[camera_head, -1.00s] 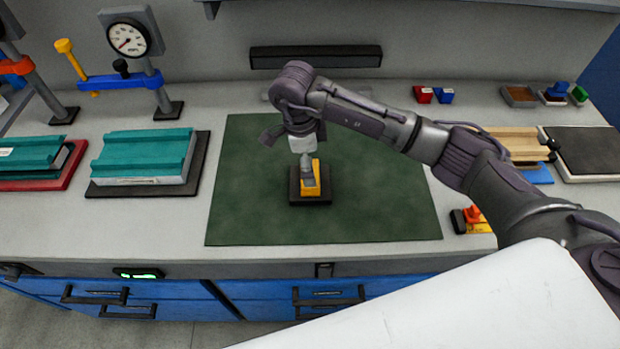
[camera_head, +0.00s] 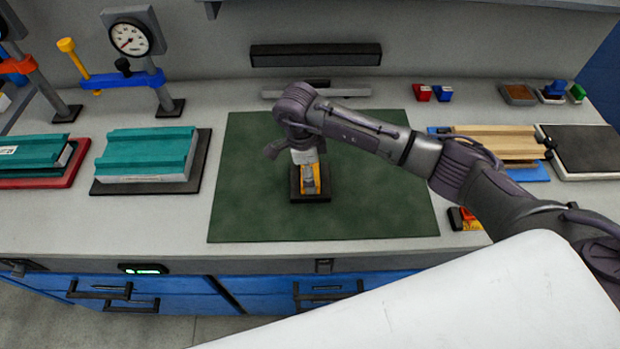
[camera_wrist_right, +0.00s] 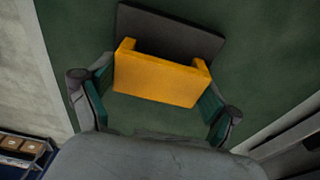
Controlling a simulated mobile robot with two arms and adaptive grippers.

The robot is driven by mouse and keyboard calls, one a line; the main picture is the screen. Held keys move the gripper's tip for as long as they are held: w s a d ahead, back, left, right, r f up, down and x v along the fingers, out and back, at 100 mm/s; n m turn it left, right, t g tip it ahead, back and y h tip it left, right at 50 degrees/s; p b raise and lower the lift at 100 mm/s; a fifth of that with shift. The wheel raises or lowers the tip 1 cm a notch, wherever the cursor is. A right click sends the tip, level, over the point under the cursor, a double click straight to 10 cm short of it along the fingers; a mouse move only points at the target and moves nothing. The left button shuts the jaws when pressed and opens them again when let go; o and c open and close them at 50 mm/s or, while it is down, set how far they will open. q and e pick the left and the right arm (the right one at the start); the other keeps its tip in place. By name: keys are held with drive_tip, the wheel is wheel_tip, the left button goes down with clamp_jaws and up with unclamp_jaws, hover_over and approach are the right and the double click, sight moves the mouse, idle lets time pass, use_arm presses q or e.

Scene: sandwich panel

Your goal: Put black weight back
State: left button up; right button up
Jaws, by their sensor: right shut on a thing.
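A weight with a flat black base (camera_head: 311,199) and a yellow-orange handle (camera_head: 317,180) is on the green mat at the middle of the bench. My right gripper (camera_head: 308,184) points down over it from above and is shut on the handle. In the right wrist view the yellow handle (camera_wrist_right: 163,81) fills the space between the two fingers of my gripper (camera_wrist_right: 158,88), and the black base (camera_wrist_right: 170,36) shows behind it. The base appears to rest on the mat. My left gripper is not in view.
The green mat (camera_head: 390,205) is otherwise clear. Teal blocks (camera_head: 147,152) on dark plates and a dial gauge (camera_head: 130,38) stand at left. A wooden block (camera_head: 500,140) on a blue base, a dark plate (camera_head: 585,150) and a black-and-orange item (camera_head: 463,219) are at right.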

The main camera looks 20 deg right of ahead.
drive_tip(key=shift+w+r, duration=0.15)
drive_tip(key=shift+c, duration=0.2)
drive_tip(key=shift+r, duration=0.1)
drive_tip(key=shift+r, duration=0.25)
drive_tip(key=r, duration=0.1)
drive_tip(key=r+b, duration=0.2)
drive_tip(key=shift+d+r, duration=0.25)
drive_tip(key=shift+d, duration=0.05)
drive_tip(key=s+d+r+b, duration=0.3)
drive_tip(key=s+d+r, duration=0.4)
drive_tip(key=s+d, duration=0.1)
drive_tip(key=s+a+f+n+t, duration=0.1)
drive_tip(key=s+a+n, duration=0.1)
drive_tip(key=n, duration=0.8)
drive_tip(key=s+a+f+n+y, duration=0.1)
drive_tip(key=s+n, duration=0.3)
drive_tip(key=n, duration=0.7)
drive_tip(key=shift+a+t, duration=0.4)
drive_tip(key=shift+a, duration=0.35)
drive_tip(key=shift+f, duration=0.1)
